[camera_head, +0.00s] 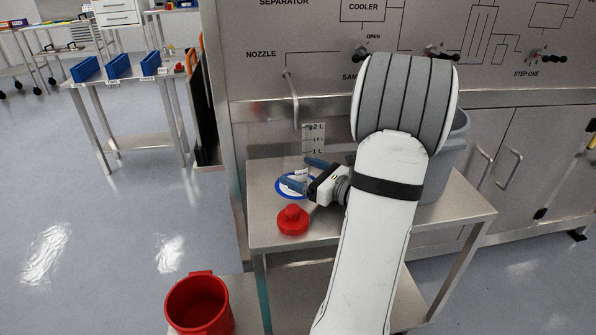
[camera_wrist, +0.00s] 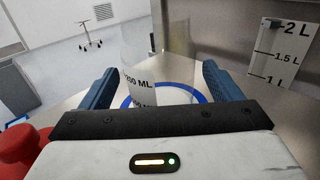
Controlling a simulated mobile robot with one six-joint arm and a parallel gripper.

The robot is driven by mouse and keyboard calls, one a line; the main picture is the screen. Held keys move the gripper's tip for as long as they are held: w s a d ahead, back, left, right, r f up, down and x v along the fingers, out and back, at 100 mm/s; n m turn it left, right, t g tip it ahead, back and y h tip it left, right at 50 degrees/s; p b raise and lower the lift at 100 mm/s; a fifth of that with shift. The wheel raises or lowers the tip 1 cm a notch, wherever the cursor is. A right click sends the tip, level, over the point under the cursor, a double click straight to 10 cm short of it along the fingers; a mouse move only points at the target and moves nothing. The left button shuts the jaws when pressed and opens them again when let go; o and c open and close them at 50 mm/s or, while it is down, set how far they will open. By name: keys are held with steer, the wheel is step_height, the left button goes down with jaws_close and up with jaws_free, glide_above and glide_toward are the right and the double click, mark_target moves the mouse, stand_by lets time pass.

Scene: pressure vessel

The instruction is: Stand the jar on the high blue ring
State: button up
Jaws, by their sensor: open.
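A clear jar (camera_wrist: 155,62) with black ML marks appears upright in the wrist view, between my two blue fingers. It overlaps the blue ring (camera_wrist: 203,97), which surrounds a white disc on the steel table. My gripper body hides the jar's lower front, so I cannot tell exactly how its base sits on the ring. In the head view the blue ring (camera_head: 280,190) lies near the table's left side, and the jar is too transparent to make out clearly. My gripper (camera_head: 304,174) is open, its fingers over the ring and apart on either side of the jar.
A red knobbed object (camera_head: 292,221) stands on the table (camera_head: 330,226) in front of the ring. A grey bin (camera_head: 450,155) is at the right. A scale marked in litres (camera_head: 314,139) is behind the ring. A red bucket (camera_head: 200,305) stands lower left.

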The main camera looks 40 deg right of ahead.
steer(key=p+v, duration=0.1)
steer(key=v, duration=1)
steer(key=shift+s, duration=0.15)
